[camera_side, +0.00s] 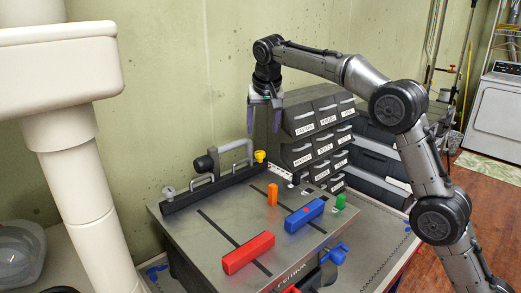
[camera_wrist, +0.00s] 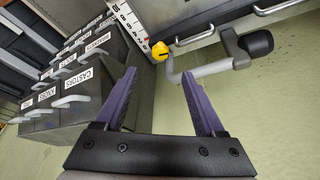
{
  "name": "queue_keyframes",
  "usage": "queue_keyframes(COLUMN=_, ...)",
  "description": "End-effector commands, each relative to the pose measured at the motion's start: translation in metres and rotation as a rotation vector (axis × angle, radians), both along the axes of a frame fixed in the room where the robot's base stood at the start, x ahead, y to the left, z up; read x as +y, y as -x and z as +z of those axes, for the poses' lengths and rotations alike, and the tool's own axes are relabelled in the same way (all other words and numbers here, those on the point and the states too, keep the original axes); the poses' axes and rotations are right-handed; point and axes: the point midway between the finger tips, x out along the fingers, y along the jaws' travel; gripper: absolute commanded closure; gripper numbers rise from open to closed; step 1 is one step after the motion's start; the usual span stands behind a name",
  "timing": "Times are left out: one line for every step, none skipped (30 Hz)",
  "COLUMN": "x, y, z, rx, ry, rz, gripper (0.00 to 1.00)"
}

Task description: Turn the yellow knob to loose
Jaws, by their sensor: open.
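The yellow knob (camera_side: 260,156) sits at the back right end of the black fence bar on a grey machine table (camera_side: 225,238). In the wrist view the yellow knob (camera_wrist: 160,50) is small, ahead of the fingertips, beside a white printed scale. A dark mark shows on its face; its setting is too small to read. My gripper (camera_side: 263,115) hangs above the knob in the side view, apart from it. In the wrist view my gripper (camera_wrist: 158,75) has its two purple fingers spread with nothing between them.
A grey handle with a black grip (camera_side: 207,164) stands left of the knob. Labelled drawers (camera_side: 318,128) stand close on the right. Open air lies above the table.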

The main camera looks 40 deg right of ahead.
Motion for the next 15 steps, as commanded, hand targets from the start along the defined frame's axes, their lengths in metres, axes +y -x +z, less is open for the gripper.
queue_keyframes(x=-0.003, y=-0.003, z=-0.011, rx=0.005, ry=0.0, rz=-0.001, gripper=0.29)
queue_keyframes(x=-0.004, y=-0.005, z=-0.016, rx=0.004, ry=0.0, rz=-0.001, gripper=0.29)
queue_keyframes(x=-0.005, y=-0.007, z=-0.024, rx=0.005, ry=0.0, rz=-0.001, gripper=0.29)
queue_keyframes(x=-0.007, y=-0.009, z=-0.03, rx=0.004, ry=-0.001, rz=-0.001, gripper=0.29)
queue_keyframes(x=-0.008, y=-0.011, z=-0.035, rx=0.005, ry=0.001, rz=0.0, gripper=0.29)
queue_keyframes(x=-0.009, y=-0.013, z=-0.042, rx=0.005, ry=0.0, rz=0.0, gripper=0.29)
queue_keyframes(x=-0.01, y=-0.015, z=-0.047, rx=0.004, ry=0.0, rz=-0.001, gripper=0.29)
queue_keyframes(x=-0.012, y=-0.017, z=-0.052, rx=0.004, ry=0.0, rz=-0.001, gripper=0.29)
queue_keyframes(x=-0.013, y=-0.019, z=-0.059, rx=0.004, ry=0.0, rz=-0.001, gripper=0.29)
queue_keyframes(x=-0.014, y=-0.021, z=-0.063, rx=0.003, ry=-0.001, rz=0.0, gripper=0.29)
queue_keyframes(x=-0.015, y=-0.022, z=-0.067, rx=0.004, ry=0.0, rz=-0.001, gripper=0.29)
queue_keyframes(x=-0.016, y=-0.024, z=-0.072, rx=0.002, ry=-0.001, rz=-0.001, gripper=0.29)
queue_keyframes(x=-0.017, y=-0.026, z=-0.076, rx=0.002, ry=-0.001, rz=-0.001, gripper=0.29)
queue_keyframes(x=-0.018, y=-0.027, z=-0.079, rx=0.002, ry=-0.001, rz=-0.001, gripper=0.29)
queue_keyframes(x=-0.019, y=-0.028, z=-0.082, rx=0.001, ry=0.0, rz=-0.001, gripper=0.29)
